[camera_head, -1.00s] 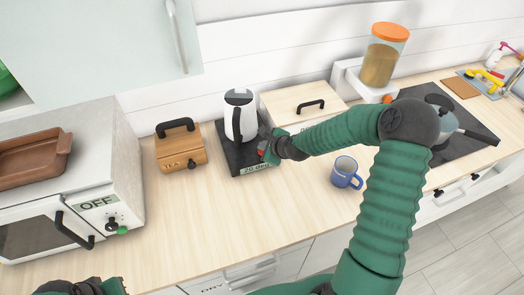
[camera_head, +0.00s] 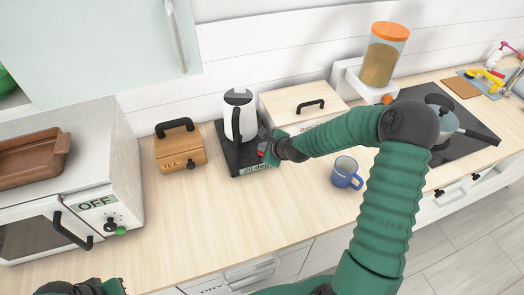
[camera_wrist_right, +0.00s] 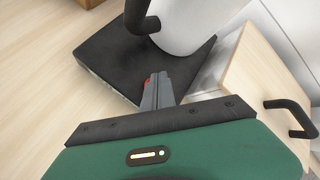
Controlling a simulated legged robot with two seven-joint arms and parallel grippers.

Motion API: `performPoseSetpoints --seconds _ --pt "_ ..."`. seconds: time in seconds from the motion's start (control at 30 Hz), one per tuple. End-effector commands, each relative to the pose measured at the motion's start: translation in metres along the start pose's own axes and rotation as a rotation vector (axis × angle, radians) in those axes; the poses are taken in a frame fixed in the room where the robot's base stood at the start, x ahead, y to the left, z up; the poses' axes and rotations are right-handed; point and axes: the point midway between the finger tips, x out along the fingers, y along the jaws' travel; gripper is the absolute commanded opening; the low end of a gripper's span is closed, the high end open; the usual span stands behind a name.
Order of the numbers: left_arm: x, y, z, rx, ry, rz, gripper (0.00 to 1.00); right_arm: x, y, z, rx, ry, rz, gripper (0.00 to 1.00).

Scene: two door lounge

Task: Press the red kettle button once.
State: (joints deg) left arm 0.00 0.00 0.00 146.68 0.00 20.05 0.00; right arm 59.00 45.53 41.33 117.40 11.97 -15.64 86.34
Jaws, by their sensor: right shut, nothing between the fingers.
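The white kettle (camera_head: 240,116) with a black handle stands on its black base (camera_head: 238,158), which has a small display on its front edge. The red button (camera_wrist_right: 147,84) shows as a small red patch beside the fingertips in the right wrist view, mostly covered by them. In the head view a bit of red (camera_head: 262,149) shows at the base's right side. My right gripper (camera_head: 268,151) is shut and empty, its tips at the button; I cannot tell whether they touch it. It also shows in the right wrist view (camera_wrist_right: 156,78). My left gripper (camera_head: 85,287) is only partly seen at the bottom left.
A wooden tea box (camera_head: 180,150) stands left of the kettle, a wooden bread box (camera_head: 300,100) behind my right arm. A blue mug (camera_head: 346,173) stands on the counter to the right. A white oven (camera_head: 75,160) is at the left. The front middle counter is clear.

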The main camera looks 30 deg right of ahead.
Motion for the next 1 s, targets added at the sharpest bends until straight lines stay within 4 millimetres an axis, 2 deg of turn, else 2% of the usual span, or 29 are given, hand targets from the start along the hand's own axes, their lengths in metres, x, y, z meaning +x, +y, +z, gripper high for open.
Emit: performPoseSetpoints --seconds 0.47,0.8,1.0 --pt "0.002 0.0 0.0 0.0 0.0 0.0 0.0 0.002 0.002 -0.002 0.001 0.001 0.001 0.0" --pt "-0.015 0.0 -0.003 0.0 0.0 0.0 0.0 -0.011 -0.009 0.006 0.001 0.001 0.0 0.0" --pt "-0.015 0.0 -0.004 0.0 0.0 0.0 0.0 -0.011 -0.009 0.006 0.001 0.001 0.0 0.0"
